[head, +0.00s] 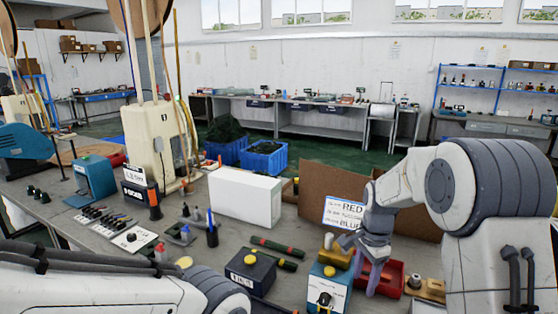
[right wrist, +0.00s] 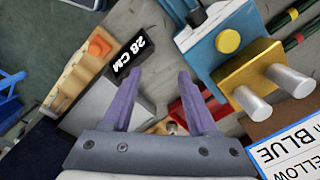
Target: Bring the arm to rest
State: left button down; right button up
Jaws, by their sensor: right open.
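My right gripper (head: 368,270) is at the end of the arm that comes in from the right in the head view. Its purple fingers point down over the right part of the bench. In the right wrist view the fingers of my right gripper (right wrist: 158,75) stand apart with nothing between them. A red tray (head: 392,279) is just right of the fingers in the head view; part of it (right wrist: 185,113) shows beside them in the wrist view. My left arm crosses the lower left of the head view, and its gripper does not show.
A blue box with a yellow button (head: 322,281) and a yellow block with metal cylinders (head: 340,258) stand close to the right gripper. A black block marked 28 CM (right wrist: 133,62) is near the fingertips. A cardboard panel (head: 314,178) and lettered sign (head: 344,213) stand behind.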

jog(key=s+a+r+n, duration=0.4)
jog(key=s+a+n, duration=0.25)
jog(key=a, duration=0.25)
jog(key=s+a+n, duration=0.3)
jog(key=s+n, duration=0.4)
jog(key=s, duration=0.4)
jog(key=s+a+r+n, duration=0.1)
jog(key=s+a+n, duration=0.3)
jog(key=s+n, duration=0.4)
jog(key=s, duration=0.4)
jog(key=shift+y+p, duration=0.3)
jog(key=shift+p, duration=0.05)
